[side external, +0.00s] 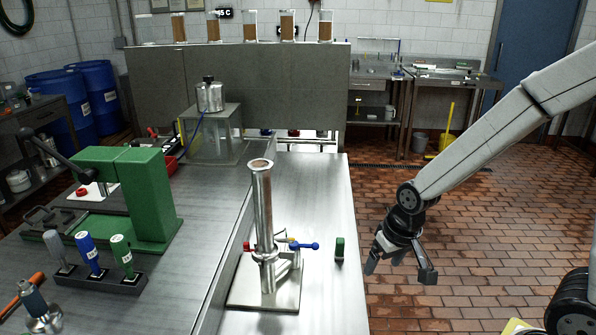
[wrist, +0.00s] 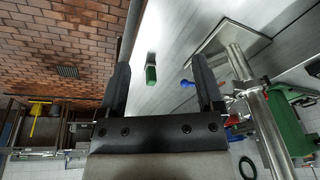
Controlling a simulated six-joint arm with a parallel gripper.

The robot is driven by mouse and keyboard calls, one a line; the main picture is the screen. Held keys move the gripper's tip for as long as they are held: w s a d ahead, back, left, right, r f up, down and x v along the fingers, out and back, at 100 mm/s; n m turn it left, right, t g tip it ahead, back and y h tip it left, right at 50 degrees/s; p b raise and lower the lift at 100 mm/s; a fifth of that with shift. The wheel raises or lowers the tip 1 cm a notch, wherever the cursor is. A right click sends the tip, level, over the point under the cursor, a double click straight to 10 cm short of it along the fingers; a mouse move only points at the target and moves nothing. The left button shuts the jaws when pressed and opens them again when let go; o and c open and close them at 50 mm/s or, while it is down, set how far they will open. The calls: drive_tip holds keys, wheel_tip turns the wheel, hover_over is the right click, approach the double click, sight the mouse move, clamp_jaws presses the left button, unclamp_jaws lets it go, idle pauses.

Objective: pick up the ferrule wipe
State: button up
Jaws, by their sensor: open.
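In the wrist view this wipe (wrist: 151,74) shows between the two fingers, towards the left one. My gripper (side external: 399,268) is open and empty, to the right of the wipe and apart from it, past the bench's right edge in the side view. In the wrist view, my gripper (wrist: 160,62) has its fingers spread wide.
A metal column (side external: 263,205) with a blue-handled valve (side external: 302,246) stands on a plate (side external: 248,292) left of the wipe. A green press (side external: 145,195) and a rack of coloured-handled tools (side external: 95,277) are farther left. The bench around the wipe is clear.

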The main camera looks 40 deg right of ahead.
drive_tip(key=w+d+f+m+y, duration=0.1)
drive_tip(key=w+d+m, duration=0.2)
drive_tip(key=w+m, duration=0.3)
drive_tip(key=w+d+f+m, duration=0.2)
drive_tip(key=w+m, duration=0.3)
drive_tip(key=m, duration=0.2)
drive_tip(key=m+y, duration=0.2)
drive_tip(key=m, duration=0.9)
hover_over(341, 240)
drive_tip(key=s+d, duration=0.2)
drive_tip(key=f, duration=0.4)
drive_tip(key=shift+w+a+t, duration=0.15)
drive_tip(key=shift+w+t, duration=0.1)
drive_tip(key=shift+t, duration=0.15)
drive_tip(key=shift+x, duration=1.25)
drive_tip(key=shift+x, duration=2.6)
drive_tip(key=shift+a, duration=0.1)
clamp_jaws()
